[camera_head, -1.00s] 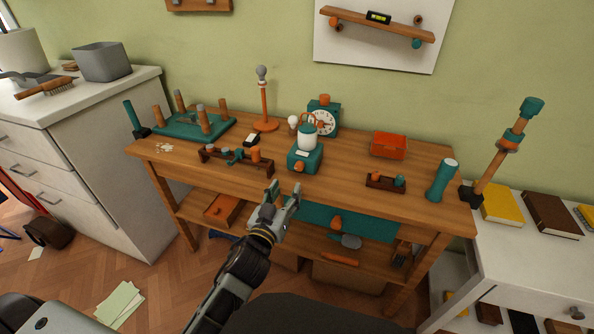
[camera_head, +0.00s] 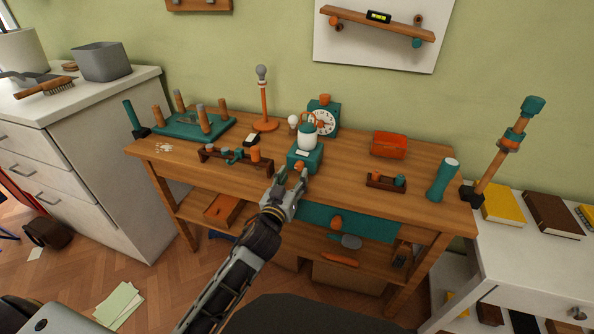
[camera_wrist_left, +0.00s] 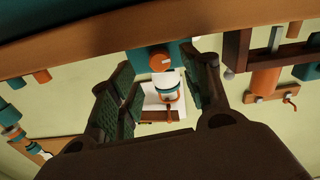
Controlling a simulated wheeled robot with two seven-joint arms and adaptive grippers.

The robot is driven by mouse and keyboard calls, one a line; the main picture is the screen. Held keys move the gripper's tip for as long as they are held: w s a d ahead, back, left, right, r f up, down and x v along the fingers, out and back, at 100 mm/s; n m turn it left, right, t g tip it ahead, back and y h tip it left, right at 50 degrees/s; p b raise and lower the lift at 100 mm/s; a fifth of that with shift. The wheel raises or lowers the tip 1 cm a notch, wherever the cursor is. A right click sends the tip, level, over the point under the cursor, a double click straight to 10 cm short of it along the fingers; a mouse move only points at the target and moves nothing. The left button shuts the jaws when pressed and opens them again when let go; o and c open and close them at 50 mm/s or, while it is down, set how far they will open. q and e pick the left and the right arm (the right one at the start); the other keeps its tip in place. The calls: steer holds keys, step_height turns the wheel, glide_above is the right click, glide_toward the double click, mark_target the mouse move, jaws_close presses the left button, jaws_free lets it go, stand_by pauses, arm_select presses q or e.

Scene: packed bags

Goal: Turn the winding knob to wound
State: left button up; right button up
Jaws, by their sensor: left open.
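A teal box (camera_head: 311,159) stands near the front edge of the workbench, with a white jar under a teal lid on top. The orange knob (camera_head: 299,166) on its front looks like the winding knob. In the left wrist view, the knob (camera_wrist_left: 160,62) shows a pale line on its face, and the teal box (camera_wrist_left: 146,54) is behind it. My left gripper (camera_head: 290,178) is open and empty in front of the knob, its fingers pointing at it. In the wrist view the knob lies between the two fingers, apparently untouched. My right gripper is not in view.
A teal clock (camera_head: 323,120) stands behind the box. A dark wooden rack (camera_head: 235,159) with small parts is to its left. A red-orange bin (camera_head: 389,145) and a small wooden block (camera_head: 386,183) are to its right. The workbench (camera_head: 340,168) between them is clear.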

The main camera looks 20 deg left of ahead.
mark_target(298, 168)
arm_select(q)
steer(key=shift+w, duration=2)
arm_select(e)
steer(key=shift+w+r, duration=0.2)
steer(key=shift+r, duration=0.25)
arm_select(q)
steer(key=c, duration=1)
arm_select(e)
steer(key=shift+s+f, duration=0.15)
arm_select(q)
steer(key=shift+c, duration=0.2)
